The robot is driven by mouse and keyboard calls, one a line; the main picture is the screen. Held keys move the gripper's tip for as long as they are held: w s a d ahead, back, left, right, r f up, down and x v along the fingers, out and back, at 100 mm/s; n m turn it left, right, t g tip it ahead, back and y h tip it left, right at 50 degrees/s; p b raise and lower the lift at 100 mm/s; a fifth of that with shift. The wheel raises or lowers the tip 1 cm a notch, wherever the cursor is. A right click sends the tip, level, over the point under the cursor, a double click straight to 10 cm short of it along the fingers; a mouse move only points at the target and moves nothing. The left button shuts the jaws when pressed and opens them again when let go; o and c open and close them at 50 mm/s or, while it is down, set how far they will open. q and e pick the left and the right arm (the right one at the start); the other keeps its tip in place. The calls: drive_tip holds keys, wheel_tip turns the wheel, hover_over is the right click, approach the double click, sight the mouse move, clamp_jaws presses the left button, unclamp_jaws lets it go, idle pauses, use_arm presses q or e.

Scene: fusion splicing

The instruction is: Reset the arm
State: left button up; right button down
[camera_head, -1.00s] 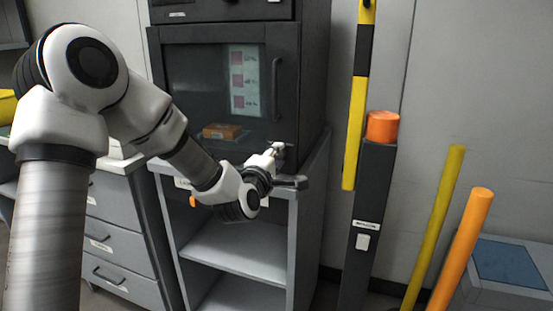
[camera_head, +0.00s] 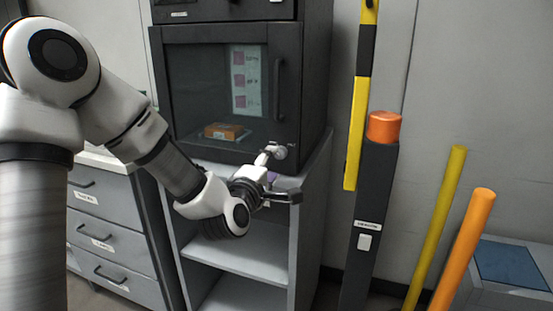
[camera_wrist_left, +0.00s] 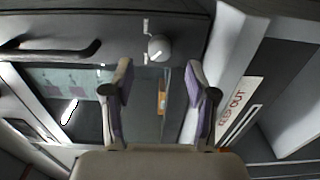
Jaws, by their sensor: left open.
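My left arm comes in from the left, and its gripper (camera_head: 284,176) is in front of the lower right corner of a dark cabinet (camera_head: 310,70). The gripper is open and empty. In the left wrist view the two purple-padded fingers (camera_wrist_left: 158,88) stand wide apart, with a round pale knob (camera_wrist_left: 157,47) beyond the gap and touching neither finger. The cabinet's glass door (camera_head: 190,85) appears closed, with a vertical handle (camera_head: 279,90) at its right. My right gripper is not in view.
The cabinet stands on a grey open shelf unit (camera_head: 305,235). An orange box (camera_head: 224,131) shows behind the glass. Drawers (camera_head: 105,240) stand to the left. A dark post with an orange top (camera_head: 383,127), a yellow pole (camera_head: 436,225) and an orange pole (camera_head: 465,245) stand to the right.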

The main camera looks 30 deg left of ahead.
use_arm(q)
drive_tip(key=shift+v, duration=1.25)
